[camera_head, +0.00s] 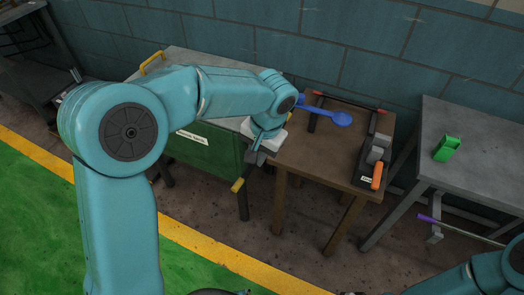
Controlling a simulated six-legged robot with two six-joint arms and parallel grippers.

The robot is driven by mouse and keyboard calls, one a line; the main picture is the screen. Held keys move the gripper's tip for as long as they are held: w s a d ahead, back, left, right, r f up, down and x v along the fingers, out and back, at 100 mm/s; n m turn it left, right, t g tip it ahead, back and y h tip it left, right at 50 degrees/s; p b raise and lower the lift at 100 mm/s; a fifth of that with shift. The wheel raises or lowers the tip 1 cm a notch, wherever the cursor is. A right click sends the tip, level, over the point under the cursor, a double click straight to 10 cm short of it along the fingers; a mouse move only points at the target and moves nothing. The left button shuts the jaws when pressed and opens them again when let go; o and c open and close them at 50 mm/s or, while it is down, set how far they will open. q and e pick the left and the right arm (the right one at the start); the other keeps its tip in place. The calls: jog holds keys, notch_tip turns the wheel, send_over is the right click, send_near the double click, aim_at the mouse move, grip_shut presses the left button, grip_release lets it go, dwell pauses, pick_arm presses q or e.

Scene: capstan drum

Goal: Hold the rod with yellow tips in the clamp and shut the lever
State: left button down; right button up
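My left gripper (258,148) is above the gap between the grey-topped bench and the brown table. It appears shut on a dark rod with a yellow tip (238,185), which hangs tilted down to the left in front of the bench. The rod's other end is hidden by the gripper and arm. The clamp (377,153) is a grey block on a dark base at the right side of the brown table (312,160). A lever with an orange handle (377,176) is at its front end. Whether the lever is raised is too small to tell. My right gripper is out of view.
A blue ladle-like piece (341,119) and a dark frame with red ends (378,111) lie on the brown table. A green block (446,148) is on the right table. A purple-ended rod (428,218) sticks out below it.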

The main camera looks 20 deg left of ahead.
pick_arm(q)
jog(key=w+a+r+m+t+y+b, duration=0.15)
jog(key=w+r+m+t, duration=0.25)
jog(key=w+m, duration=0.8)
jog(key=w+d+f+m+t+h+b, duration=0.1)
jog(key=w+d+m+t, duration=0.1)
jog(key=d, duration=0.5)
jog(key=w+d+f+m+t+h+b, duration=0.1)
jog(key=w+d+m+t+h+b, duration=0.1)
jog(key=w+d+t, duration=0.3)
jog(key=shift+w+d+f+m+t, duration=0.25)
jog(key=shift+w+d+m, duration=0.35)
jog(key=shift+w+d, duration=0.5)
jog(key=shift+s+d+h, duration=0.15)
jog(key=shift+s+h, duration=0.05)
jog(key=shift+h, duration=0.05)
notch_tip(320, 180, down, 7)
jog(key=b, duration=0.6)
jog(key=shift+b, duration=0.3)
